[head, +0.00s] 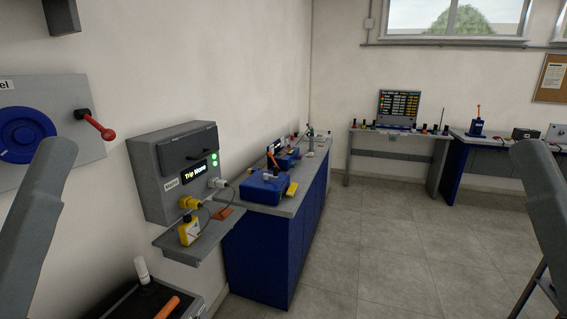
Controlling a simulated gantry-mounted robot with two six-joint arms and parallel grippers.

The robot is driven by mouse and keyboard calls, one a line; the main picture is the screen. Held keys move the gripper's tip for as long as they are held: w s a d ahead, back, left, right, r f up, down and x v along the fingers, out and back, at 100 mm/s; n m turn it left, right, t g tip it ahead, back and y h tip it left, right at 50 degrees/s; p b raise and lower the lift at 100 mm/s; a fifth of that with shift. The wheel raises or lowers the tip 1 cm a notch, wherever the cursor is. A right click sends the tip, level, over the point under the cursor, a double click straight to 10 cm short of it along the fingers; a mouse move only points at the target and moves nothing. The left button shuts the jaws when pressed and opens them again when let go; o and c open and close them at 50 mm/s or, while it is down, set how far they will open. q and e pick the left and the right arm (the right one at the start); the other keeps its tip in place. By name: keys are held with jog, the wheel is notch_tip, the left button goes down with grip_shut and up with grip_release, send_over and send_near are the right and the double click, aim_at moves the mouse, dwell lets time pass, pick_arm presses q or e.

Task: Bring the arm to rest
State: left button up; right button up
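My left arm (30,225) shows as a grey link at the left edge of the head view. My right arm (548,200) shows as a grey link at the right edge. Both links slope outward and run out of the picture at the bottom. I see no fingers of either gripper. Neither arm link visibly touches anything.
A grey wall box (160,205) with a lit display and a shelf (207,243) stands left of centre. A red-handled lever (95,124) juts from the left wall panel. A blue bench (257,258) lies beyond. The tiled floor (385,260) is clear in the middle.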

pick_arm(q)
notch_tip(320, 180, up, 35)
jog(key=p, duration=3.1)
jog(key=shift+w, duration=0.2)
jog(key=shift+o, duration=1)
jog(key=shift+f, duration=0.2)
